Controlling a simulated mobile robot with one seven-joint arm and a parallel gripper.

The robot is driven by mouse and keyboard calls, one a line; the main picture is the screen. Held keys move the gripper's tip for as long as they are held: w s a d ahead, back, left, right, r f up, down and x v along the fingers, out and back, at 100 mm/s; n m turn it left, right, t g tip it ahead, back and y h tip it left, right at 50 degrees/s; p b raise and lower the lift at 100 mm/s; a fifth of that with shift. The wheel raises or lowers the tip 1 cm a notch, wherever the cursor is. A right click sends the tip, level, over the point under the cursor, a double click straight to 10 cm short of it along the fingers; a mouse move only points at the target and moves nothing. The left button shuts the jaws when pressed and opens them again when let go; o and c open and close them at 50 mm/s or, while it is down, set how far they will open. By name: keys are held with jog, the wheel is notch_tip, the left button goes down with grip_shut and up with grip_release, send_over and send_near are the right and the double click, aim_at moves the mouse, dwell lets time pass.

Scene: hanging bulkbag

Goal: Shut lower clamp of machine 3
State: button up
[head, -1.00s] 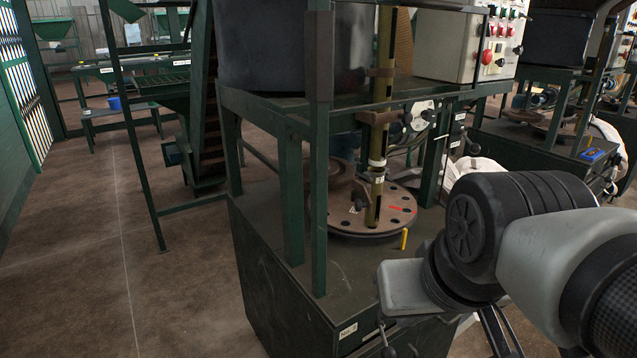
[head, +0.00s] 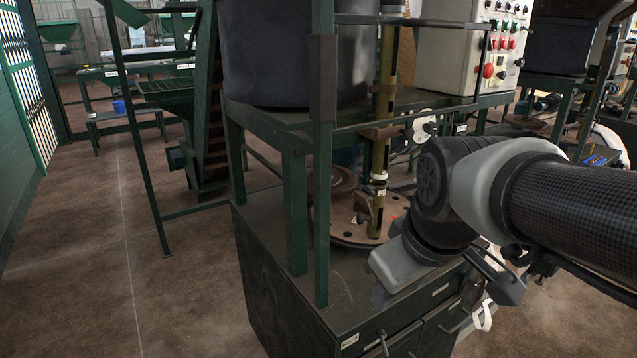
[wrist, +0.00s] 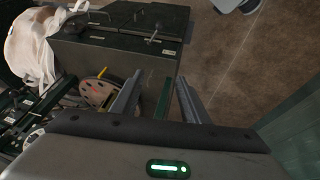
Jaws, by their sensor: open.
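The nearest machine is a dark green frame and cabinet (head: 285,290) with a small label (head: 349,341) whose number I cannot read. A brass-coloured slotted post (head: 381,160) with brackets stands over a round brown plate (head: 345,232). A small lever (head: 383,343) sticks out at the cabinet's front. I cannot tell which part is the lower clamp. My gripper (head: 382,290) is above the cabinet's front right; my arm hides part of the plate. In the wrist view its two fingers (wrist: 159,78) are apart and empty, with the plate (wrist: 97,92) and a yellow handle (wrist: 101,72) to their left.
A control box (head: 475,45) with buttons is on the machine's upper right. Green uprights (head: 321,200) stand left of the post. A white bag (wrist: 30,45) lies at the upper left of the wrist view. Brown floor (head: 90,240) is open at left.

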jog(key=w+r+n+p, duration=0.2)
jog(key=w+n+p, duration=0.1)
jog(key=w+n, duration=0.35)
jog(key=n+g+p, duration=0.1)
jog(key=n+p, duration=0.2)
jog(key=n, duration=0.3)
send_near(359, 215)
jog(key=x, duration=0.6)
jog(key=shift+b+x, duration=0.35)
jog(key=shift+x, duration=0.7)
jog(key=shift+w+f, duration=0.2)
jog(key=shift+f, duration=0.2)
grip_shut()
